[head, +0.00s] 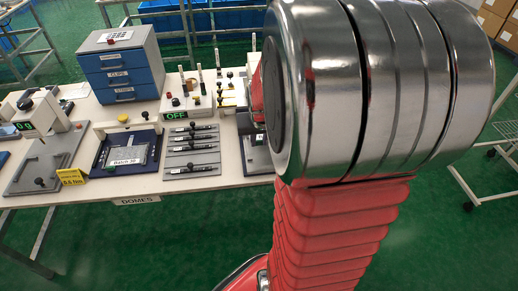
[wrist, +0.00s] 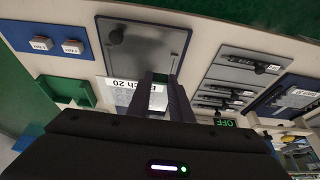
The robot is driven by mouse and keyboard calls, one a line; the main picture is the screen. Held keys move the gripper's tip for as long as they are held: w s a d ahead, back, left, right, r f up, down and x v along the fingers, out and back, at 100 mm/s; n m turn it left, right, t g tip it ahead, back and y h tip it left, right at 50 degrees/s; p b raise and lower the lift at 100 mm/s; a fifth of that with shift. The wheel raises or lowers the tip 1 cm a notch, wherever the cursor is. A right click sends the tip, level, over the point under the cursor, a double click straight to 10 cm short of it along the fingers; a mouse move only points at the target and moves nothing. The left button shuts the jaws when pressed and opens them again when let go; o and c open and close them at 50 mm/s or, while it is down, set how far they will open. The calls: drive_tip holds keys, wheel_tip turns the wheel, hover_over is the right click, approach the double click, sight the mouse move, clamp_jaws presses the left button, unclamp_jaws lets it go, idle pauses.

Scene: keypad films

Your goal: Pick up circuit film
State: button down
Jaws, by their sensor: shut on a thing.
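In the wrist view my gripper (wrist: 161,77) points at a grey plate with a black knob. Its two dark fingers are close together and shut on the circuit film. A white part of the film (wrist: 112,94), with lettering ending in "ch 20", shows around the fingers; how far its clear part reaches, I cannot tell. In the head view my arm hides the gripper and whatever it holds. There, a dark blue tray (head: 104,163) labelled "Batch 20" lies left of centre on the bench; a greyish sheet seems to lie in it.
The grey plate (wrist: 145,42) lies below my gripper. Beside it are a blue tray (wrist: 33,52) with small white boxes and a green bin (wrist: 75,91). Slats with black bars (head: 190,146), an OFF display (head: 177,115) and a blue drawer unit (head: 121,67) stand on the bench.

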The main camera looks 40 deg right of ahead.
drive_tip(key=shift+r, duration=0.8)
drive_tip(key=w+a+f+n+y, duration=0.1)
drive_tip(key=w+a+n, duration=0.1)
drive_tip(key=w+a, duration=0.3)
drive_tip(key=w+a+f+n, duration=0.2)
drive_tip(key=w+a, duration=0.4)
drive_tip(key=a, duration=0.6)
drive_tip(key=w+a+f+n+y, duration=0.1)
drive_tip(key=w+a+n, duration=0.1)
drive_tip(key=w+a, duration=0.3)
drive_tip(key=a, duration=0.4)
drive_tip(key=shift+w+a+f+n+t+y, duration=0.2)
drive_tip(key=shift+w+f+n+t+y, duration=0.1)
drive_tip(key=shift+w+f+n+t, duration=0.1)
drive_tip(key=shift+r, duration=0.1)
